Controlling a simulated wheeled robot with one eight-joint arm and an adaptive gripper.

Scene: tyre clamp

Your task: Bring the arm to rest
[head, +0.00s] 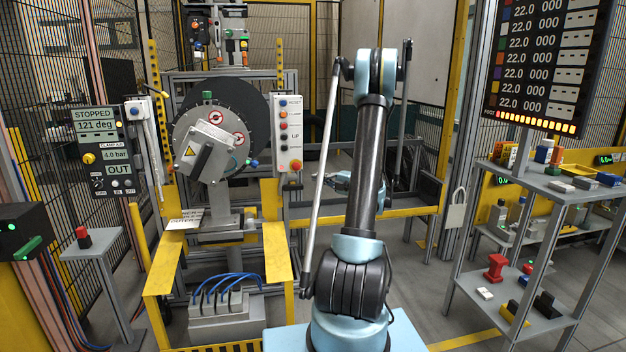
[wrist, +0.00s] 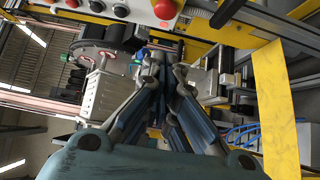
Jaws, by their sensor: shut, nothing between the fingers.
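My arm rises upright in the middle of the head view, bent at the top. My gripper (wrist: 158,62) reaches forward in the wrist view with its grey and blue fingers together and nothing held. In the head view, part of my gripper (head: 341,178) shows behind the arm, right of the push-button box (head: 289,133); the arm hides the rest. The tyre clamp machine (head: 215,145), a round grey plate with a tilted box on it, stands left of my arm, apart from my gripper.
A status panel (head: 98,148) at the left reads STOPPED, 121 deg, OUT. Yellow rails (head: 277,262) frame the machine's front. A shelf rack (head: 555,187) with small parts and a display board (head: 545,65) stand at the right. Open floor lies between my arm and the rack.

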